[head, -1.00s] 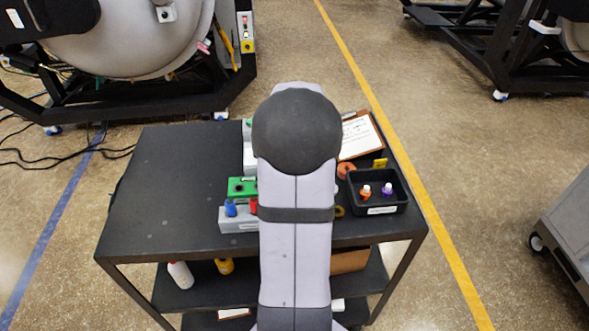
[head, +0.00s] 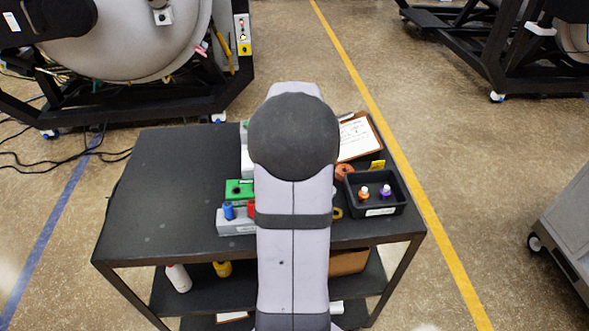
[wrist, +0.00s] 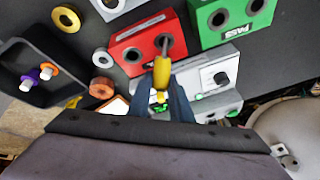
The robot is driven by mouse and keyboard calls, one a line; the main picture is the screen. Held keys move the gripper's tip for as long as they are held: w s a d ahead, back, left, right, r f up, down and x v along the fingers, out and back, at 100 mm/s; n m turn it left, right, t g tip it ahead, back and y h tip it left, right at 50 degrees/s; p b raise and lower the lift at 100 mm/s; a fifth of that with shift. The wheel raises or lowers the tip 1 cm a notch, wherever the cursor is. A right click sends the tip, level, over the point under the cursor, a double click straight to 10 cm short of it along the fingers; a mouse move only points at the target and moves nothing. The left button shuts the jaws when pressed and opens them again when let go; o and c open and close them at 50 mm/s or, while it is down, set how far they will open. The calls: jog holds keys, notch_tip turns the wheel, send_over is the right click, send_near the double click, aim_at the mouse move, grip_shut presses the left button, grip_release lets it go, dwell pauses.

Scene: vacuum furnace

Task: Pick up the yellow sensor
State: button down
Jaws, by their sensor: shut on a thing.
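In the wrist view the yellow sensor (wrist: 161,74) is between the fingertips of my gripper (wrist: 161,98), which is shut on it. Its thin grey tip points toward a hole of the red block (wrist: 131,46). I cannot tell whether the tip is inside the hole or just above it. The red block has another dark hole beside it.
A green block (wrist: 212,31) labelled PASS and a grey device (wrist: 220,67) are close to the right. A black tray (wrist: 74,81) with orange and purple items is at the left, near several loose rings. The cart's left top (head: 165,190) is clear.

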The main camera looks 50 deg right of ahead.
notch_tip(320, 180, up, 8)
jog(key=shift+r+b, duration=0.2)
jog(key=shift+b, duration=0.65)
jog(key=shift+w+a, duration=0.1)
jog(key=w+a+f+n+t+y, duration=0.1)
jog(key=w+a+f+n, duration=0.2)
jog(key=a, duration=0.6)
jog(key=w+a+f+n+y, duration=0.1)
jog(key=w+a+n, duration=0.3)
jog(key=a, duration=0.5)
jog(key=w+a+f+n+t+y, duration=0.1)
jog(key=w+a+f+n, duration=0.1)
jog(key=w+a, duration=0.6)
jog(key=s+a+f+n+y, duration=0.2)
jog(key=s+a+n, duration=0.1)
jog(key=a, duration=1)
jog(key=s+d+r+m+g+h, duration=0.1)
jog(key=s+d+r+m+h, duration=0.15)
jog(key=d+m+h, duration=0.65)
jog(key=s+d+r+m+g, duration=0.1)
jog(key=d+r+m, duration=0.2)
jog(key=d, duration=1.2)
jog(key=s+d+m+g+h+b, duration=0.1)
jog(key=s+d+m+g+h, duration=0.1)
jog(key=s+d+m+g, duration=0.6)
jog(key=d, duration=0.3)
jog(key=shift+s+d+g, duration=0.3)
jog(key=shift+s, duration=0.05)
